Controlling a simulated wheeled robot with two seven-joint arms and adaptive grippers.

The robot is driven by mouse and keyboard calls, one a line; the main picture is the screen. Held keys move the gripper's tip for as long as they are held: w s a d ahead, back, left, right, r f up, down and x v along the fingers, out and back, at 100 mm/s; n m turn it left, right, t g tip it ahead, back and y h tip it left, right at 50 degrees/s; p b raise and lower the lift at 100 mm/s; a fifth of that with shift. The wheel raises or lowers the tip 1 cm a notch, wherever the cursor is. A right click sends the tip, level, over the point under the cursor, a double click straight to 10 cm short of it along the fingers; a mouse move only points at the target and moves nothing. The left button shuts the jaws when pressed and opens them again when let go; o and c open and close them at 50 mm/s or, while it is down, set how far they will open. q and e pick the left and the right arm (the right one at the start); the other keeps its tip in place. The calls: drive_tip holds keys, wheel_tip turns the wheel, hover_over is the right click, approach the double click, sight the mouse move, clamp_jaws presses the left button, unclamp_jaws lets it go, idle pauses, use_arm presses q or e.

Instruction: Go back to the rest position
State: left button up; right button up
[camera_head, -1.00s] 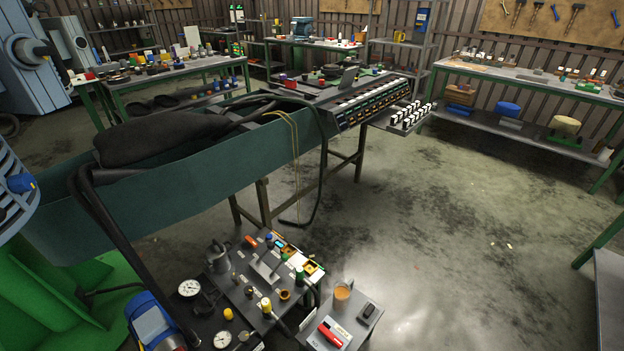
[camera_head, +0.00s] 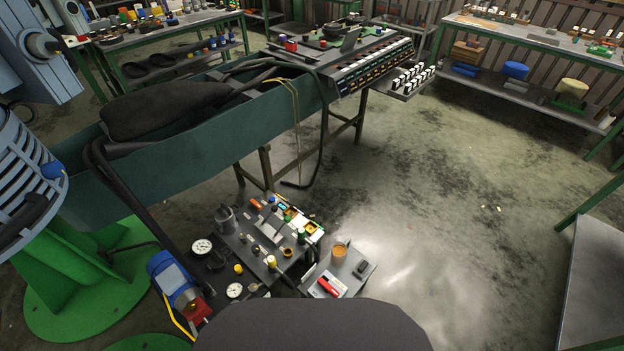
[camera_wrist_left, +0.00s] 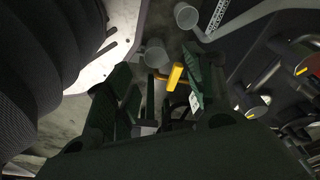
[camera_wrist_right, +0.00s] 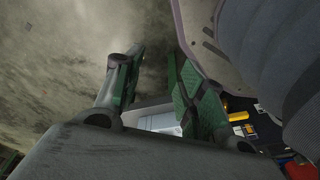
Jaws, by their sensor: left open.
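My left gripper (camera_wrist_left: 158,78) shows only in the left wrist view. Its dark green fingers stand wide apart. A yellow part (camera_wrist_left: 175,75) shows between and beyond them; I cannot tell what it belongs to, and no hold on it is visible. My right gripper (camera_wrist_right: 154,58) shows only in the right wrist view. Its green fingers are apart with a narrower gap, and bare floor shows between the tips. A pale grey object (camera_wrist_right: 160,122) shows below and behind the fingers. Neither gripper is in the head view.
A low table (camera_head: 240,245) with gauges and small parts stands ahead. A small side table (camera_head: 318,288) beside it bears an orange-filled cup (camera_head: 339,254) and a red item (camera_head: 328,287). A green trough bench (camera_head: 195,150) lies behind. Open floor (camera_head: 450,200) spreads to the right.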

use_arm(q)
drive_tip(key=s+a+r+p, duration=0.1)
drive_tip(key=s+a+p, duration=0.1)
drive_tip(key=s+p, duration=0.4)
drive_tip(key=s+a+r+g+p, duration=0.1)
drive_tip(key=s+a+p, duration=0.2)
drive_tip(key=s+p, duration=0.4)
drive_tip(key=s, duration=0.3)
drive_tip(key=shift+a+r+y+p, duration=0.15)
drive_tip(key=shift+r+y+p, duration=0.1)
drive_tip(key=shift+y+p, duration=0.05)
use_arm(e)
drive_tip(key=s+d+r, duration=0.1)
drive_tip(key=s+d, duration=0.1)
drive_tip(key=s, duration=0.6)
drive_tip(key=s+d+r+g, duration=0.1)
drive_tip(key=s+d, duration=0.2)
drive_tip(key=s, duration=0.4)
drive_tip(key=shift+s+r+h, duration=0.25)
drive_tip(key=shift+s+h, duration=0.05)
drive_tip(key=shift+s, duration=0.1)
drive_tip(key=shift+d, duration=0.15)
